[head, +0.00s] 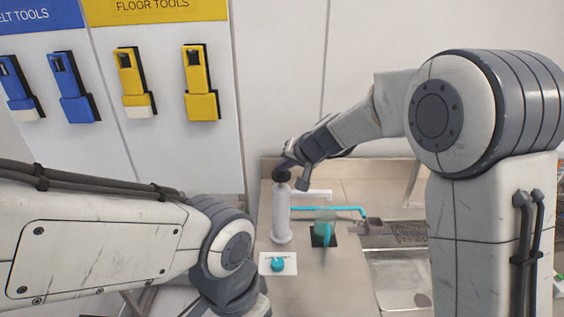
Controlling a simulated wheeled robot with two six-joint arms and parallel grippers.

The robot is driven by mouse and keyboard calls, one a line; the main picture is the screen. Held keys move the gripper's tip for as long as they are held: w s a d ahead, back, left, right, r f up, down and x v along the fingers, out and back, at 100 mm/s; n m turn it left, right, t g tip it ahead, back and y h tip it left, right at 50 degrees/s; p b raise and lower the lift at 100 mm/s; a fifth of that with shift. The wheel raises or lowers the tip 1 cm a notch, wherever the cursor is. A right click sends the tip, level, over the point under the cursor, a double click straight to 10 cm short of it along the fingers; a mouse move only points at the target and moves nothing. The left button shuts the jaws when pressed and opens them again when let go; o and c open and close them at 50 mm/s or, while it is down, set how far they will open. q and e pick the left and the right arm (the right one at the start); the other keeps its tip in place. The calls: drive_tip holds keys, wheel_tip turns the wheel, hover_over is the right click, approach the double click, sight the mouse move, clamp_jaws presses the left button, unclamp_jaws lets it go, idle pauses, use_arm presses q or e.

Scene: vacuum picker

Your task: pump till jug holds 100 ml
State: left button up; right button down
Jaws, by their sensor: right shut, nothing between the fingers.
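A tall white pump bottle (281,216) stands upright on the beige counter (312,290), with a dark pump head (282,174) on top. My right gripper (289,164) is shut and empty, right at the pump head; it seems to touch it, but its fingers partly hide the contact. A small translucent teal jug (324,226) stands on a black square pad (316,240) just right of the bottle. The liquid level in the jug is too small to read. My left arm comes in at the lower left; its gripper does not show.
A teal bar or tube (340,208) runs behind the jug. A teal knob-like thing (278,265) sits on a white card (264,268) in front of the bottle. A metal sink (400,275) lies to the right. Blue and yellow tools (200,85) hang on the wall.

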use_arm(q)
drive_tip(key=shift+r+p, duration=1.5)
drive_tip(key=shift+r, duration=0.2)
use_arm(e)
drive_tip(key=shift+r, duration=2.05)
use_arm(q)
wheel_tip(320, 180, up, 4)
drive_tip(key=p, duration=0.4)
use_arm(e)
wheel_tip(320, 180, up, 5)
drive_tip(key=shift+d, duration=0.1)
